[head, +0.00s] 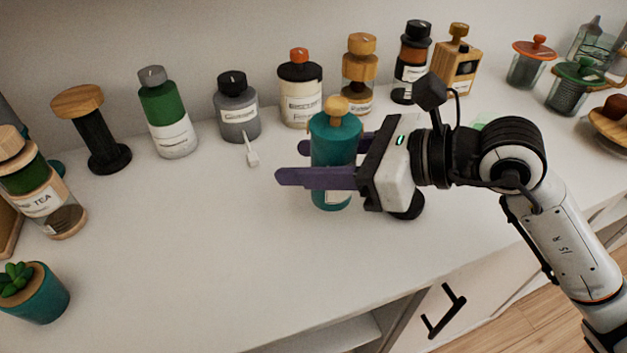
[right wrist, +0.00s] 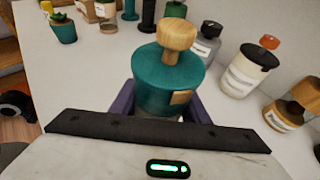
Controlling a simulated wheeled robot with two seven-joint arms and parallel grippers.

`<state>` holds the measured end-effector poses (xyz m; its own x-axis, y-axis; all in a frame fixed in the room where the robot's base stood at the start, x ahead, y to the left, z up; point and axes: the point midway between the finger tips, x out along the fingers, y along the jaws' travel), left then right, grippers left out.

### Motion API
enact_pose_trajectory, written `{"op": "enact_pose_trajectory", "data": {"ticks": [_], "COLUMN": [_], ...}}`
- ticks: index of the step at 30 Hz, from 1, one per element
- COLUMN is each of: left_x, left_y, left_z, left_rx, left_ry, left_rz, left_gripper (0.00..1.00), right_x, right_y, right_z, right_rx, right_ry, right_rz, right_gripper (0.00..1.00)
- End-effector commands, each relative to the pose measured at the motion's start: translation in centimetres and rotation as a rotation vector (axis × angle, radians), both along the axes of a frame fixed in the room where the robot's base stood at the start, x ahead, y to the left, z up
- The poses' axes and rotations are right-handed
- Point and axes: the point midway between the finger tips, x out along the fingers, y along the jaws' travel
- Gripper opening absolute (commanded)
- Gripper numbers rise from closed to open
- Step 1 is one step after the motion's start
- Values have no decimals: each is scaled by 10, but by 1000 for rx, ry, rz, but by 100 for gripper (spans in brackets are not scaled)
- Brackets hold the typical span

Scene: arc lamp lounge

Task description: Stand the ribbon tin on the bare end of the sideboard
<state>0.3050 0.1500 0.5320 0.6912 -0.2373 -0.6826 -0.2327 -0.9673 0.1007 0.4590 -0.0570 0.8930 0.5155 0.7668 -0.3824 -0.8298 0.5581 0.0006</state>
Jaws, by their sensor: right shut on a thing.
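The ribbon tin appears to be the teal canister (head: 335,140) with a teal lid and round wooden knob; its label is too small to read. My right gripper (head: 291,163) is shut on its body, with one purple finger on each side. The tin is upright and also fills the middle of the right wrist view (right wrist: 165,82). I cannot tell whether its base touches the top. The white sideboard (head: 190,250) has a wide bare stretch at front left and centre. My left gripper is not in view.
Behind the tin stand a cream jar (head: 300,95), a grey bottle (head: 238,115) with a small white tag (head: 251,155), and a green-and-white bottle (head: 167,120). A black wooden-topped stand (head: 95,130), tea jar (head: 42,190) and potted succulent (head: 35,292) are at left. Glass jars (head: 577,88) stand right.

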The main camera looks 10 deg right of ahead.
Motion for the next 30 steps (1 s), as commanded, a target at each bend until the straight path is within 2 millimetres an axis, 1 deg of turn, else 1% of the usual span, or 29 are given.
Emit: {"op": "enact_pose_trajectory", "data": {"ticks": [6, 7, 13, 18, 19, 22, 30], "left_x": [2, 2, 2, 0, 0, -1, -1], "left_y": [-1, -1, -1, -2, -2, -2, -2], "left_z": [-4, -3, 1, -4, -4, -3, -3], "left_rx": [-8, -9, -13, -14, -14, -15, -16], "left_ry": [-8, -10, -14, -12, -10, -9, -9], "left_rz": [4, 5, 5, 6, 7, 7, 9], "left_gripper": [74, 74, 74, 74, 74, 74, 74], "right_x": [0, 0, 0, 0, 0, 0, 0], "right_y": [0, 0, 0, 0, 0, 0, 0], "right_z": [-31, -34, -34, -39, -39, -38, -38], "right_rx": [0, 1, 1, 0, 0, -1, -1], "right_ry": [4, 3, -2, -1, 0, 1, 1], "right_rz": [1, 0, 0, 0, 0, 0, 0], "right_gripper": [14, 14, 14, 14, 43, 60, 60]}}
